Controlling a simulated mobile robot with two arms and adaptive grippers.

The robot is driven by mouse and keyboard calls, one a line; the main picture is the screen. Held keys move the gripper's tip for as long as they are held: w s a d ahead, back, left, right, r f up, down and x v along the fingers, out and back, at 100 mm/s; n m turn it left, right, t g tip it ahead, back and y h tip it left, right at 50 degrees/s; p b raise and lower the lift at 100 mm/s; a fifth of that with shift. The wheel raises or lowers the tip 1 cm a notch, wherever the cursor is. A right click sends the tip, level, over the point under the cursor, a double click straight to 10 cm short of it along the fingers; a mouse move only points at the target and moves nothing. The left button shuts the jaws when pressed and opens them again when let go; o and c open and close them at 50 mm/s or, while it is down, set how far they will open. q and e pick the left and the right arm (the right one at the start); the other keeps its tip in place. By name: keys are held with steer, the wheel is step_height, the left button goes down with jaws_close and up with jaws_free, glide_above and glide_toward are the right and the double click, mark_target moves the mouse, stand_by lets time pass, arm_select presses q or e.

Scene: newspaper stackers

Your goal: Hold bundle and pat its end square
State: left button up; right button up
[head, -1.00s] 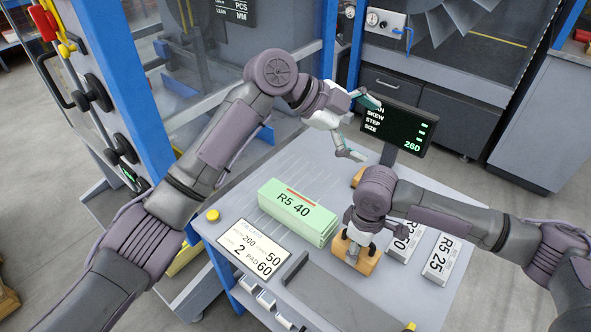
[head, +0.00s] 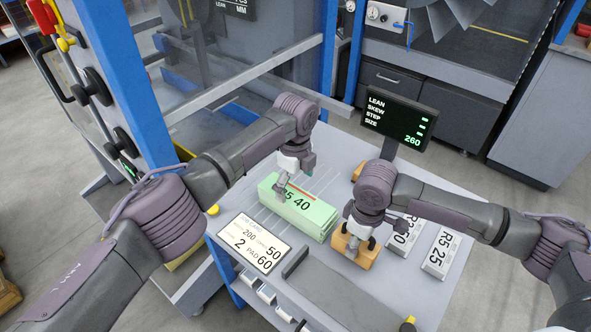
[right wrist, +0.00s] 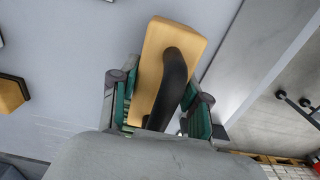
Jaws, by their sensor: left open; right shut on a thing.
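The pale green bundle (head: 303,222), marked R5 40 with a red strip, lies on the grey table (head: 350,175). My left gripper (head: 281,190) is open and points down at the bundle's upper left part, covering some of its label. I cannot tell whether its fingers touch the bundle. My right gripper (head: 357,236) is shut on the black handle of a wooden patting block (head: 364,257), just right of the bundle's near right end. In the right wrist view the block (right wrist: 190,35) shows with its dark handle between the green finger pads.
White bundles, R5 25 (head: 441,254) and one partly hidden, lie right of my right gripper. A job card (head: 254,243) and a raised dark bar (head: 296,262) lie along the front. A display (head: 398,118) stands at the back. Another wooden piece (right wrist: 12,95) shows in the right wrist view.

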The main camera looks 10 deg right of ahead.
mark_target(296, 197)
arm_select(q)
steer(key=shift+f, duration=2.75)
steer(key=c, duration=1.9)
steer(key=shift+r, duration=0.1)
steer(key=shift+d, duration=0.1)
arm_select(e)
steer(key=shift+w+a, duration=0.95)
steer(key=shift+w, duration=0.2)
arm_select(q)
steer(key=shift+s+d, duration=0.15)
steer(key=shift+d, duration=0.05)
arm_select(e)
steer(key=shift+w+a+r, duration=0.1)
steer(key=shift+w+a, duration=0.1)
arm_select(q)
steer(key=shift+a, duration=0.15)
arm_select(e)
steer(key=shift+s+d, duration=1.3)
steer(key=shift+s, duration=0.15)
